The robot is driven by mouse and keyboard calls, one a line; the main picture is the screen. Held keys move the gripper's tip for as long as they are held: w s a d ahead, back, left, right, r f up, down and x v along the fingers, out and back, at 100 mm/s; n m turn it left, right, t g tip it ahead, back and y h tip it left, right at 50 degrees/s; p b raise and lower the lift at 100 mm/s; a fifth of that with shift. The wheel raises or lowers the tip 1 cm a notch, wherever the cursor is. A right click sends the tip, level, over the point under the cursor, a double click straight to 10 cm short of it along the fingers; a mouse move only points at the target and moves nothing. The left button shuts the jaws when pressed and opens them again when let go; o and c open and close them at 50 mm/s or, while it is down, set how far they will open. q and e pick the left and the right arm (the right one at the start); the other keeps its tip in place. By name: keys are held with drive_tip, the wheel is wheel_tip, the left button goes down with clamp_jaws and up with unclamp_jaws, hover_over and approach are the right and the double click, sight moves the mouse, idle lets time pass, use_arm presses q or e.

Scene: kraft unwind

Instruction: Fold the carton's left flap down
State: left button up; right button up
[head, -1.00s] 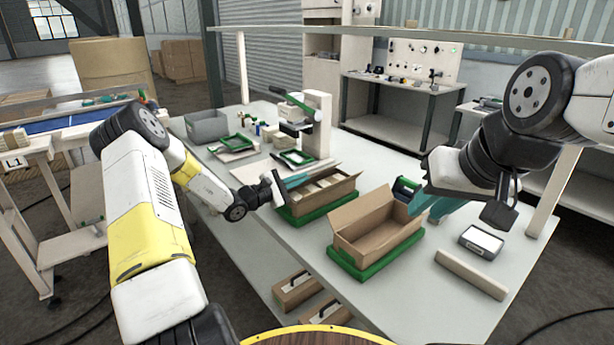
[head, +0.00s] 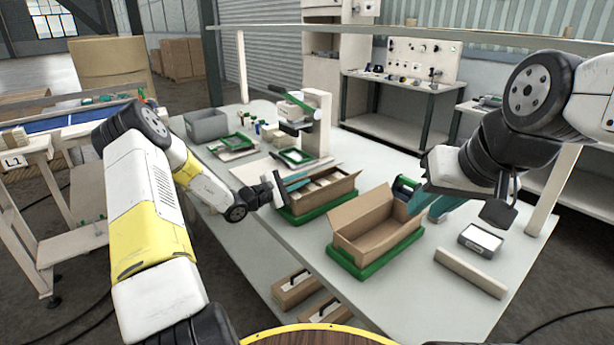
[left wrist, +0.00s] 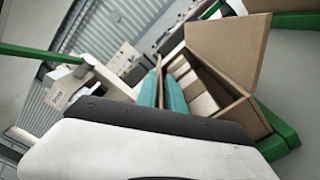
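A filled carton (head: 339,195) with pale contents stands in a green tray (head: 314,213) at mid table. My left gripper (head: 296,181) lies along its upper left edge, its teal fingers (left wrist: 163,92) close together. A thin brown strip shows between the fingers in the left wrist view; I cannot tell whether they grip it. In that view the pale contents (left wrist: 198,88) lie right of the fingers. A second, open and seemingly empty carton (head: 377,237) stands nearer in another green tray (head: 358,272). My right gripper (head: 430,204) is at its right end, its teal fingers apart.
A press-like stand with a green lever (head: 318,125) is behind the filled carton. A grey bin (head: 206,126) stands at the far left. A small box (head: 481,238) and a pale bar (head: 471,272) lie at the right. The table's front edge is near the left arm.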

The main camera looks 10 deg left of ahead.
use_arm(q)
drive_tip(key=v, duration=0.7)
drive_tip(key=shift+s+a, duration=0.3)
